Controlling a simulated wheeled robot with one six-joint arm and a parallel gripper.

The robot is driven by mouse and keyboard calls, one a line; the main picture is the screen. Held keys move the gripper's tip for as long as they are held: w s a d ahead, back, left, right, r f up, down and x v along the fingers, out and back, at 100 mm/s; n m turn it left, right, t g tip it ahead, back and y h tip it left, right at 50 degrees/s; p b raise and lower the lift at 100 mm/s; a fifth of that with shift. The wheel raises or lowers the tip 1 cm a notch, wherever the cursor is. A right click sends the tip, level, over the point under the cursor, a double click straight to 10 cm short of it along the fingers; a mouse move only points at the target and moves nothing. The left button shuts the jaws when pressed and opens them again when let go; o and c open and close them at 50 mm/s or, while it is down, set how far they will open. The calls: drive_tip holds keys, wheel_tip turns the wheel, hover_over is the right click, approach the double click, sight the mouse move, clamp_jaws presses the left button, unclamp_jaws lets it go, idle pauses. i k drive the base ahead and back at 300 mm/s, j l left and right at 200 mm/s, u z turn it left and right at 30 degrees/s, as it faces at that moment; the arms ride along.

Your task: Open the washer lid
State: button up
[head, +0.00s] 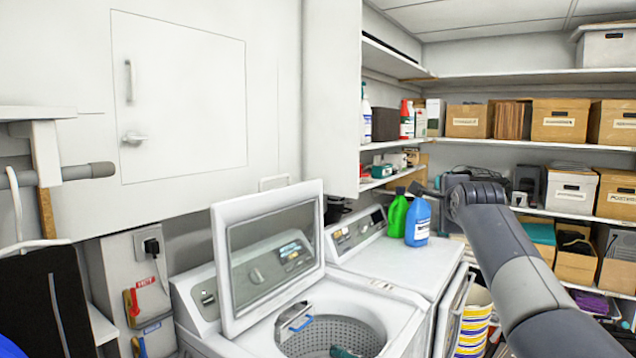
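The washer (395,318) stands at the bottom centre with its top opening uncovered. Its lid (268,262), a white frame around a clear panel, stands raised and leans back a little toward the control panel. The perforated drum (325,337) shows below it, with a teal item (344,352) inside, cut by the picture's bottom edge. A blue-and-grey part (294,319) shows at the opening's left. My arm rises from the bottom right. My gripper (422,188), small and dark at its far end, is apart from the lid, to its right; its fingers are not clear.
A second white machine (405,258) stands to the right, with a green bottle (397,213) and a blue bottle (418,222) on top. Shelves with boxes (560,120) fill the right. A wall cabinet (180,95) hangs at the left. A striped tub (474,318) stands near my arm.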

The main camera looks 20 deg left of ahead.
sight(225, 216)
drive_tip(key=i+l+z, duration=0.35)
drive_tip(key=i+l, duration=0.15)
drive_tip(key=i+l+z, duration=0.35)
drive_tip(key=i, duration=0.2)
drive_tip(key=i+u, duration=0.25)
drive_tip(key=u, duration=0.15)
drive_tip(key=i+u, duration=0.6)
drive_tip(key=u, duration=0.15)
drive_tip(key=i+l+u, duration=0.2)
drive_tip(key=u, duration=0.2)
drive_tip(key=i+j+u, duration=0.1)
drive_tip(key=i+u, duration=0.45)
drive_tip(key=u, duration=0.3)
drive_tip(key=i+l+u, duration=0.1)
drive_tip(key=i+u, duration=0.15)
drive_tip(key=u, duration=0.15)
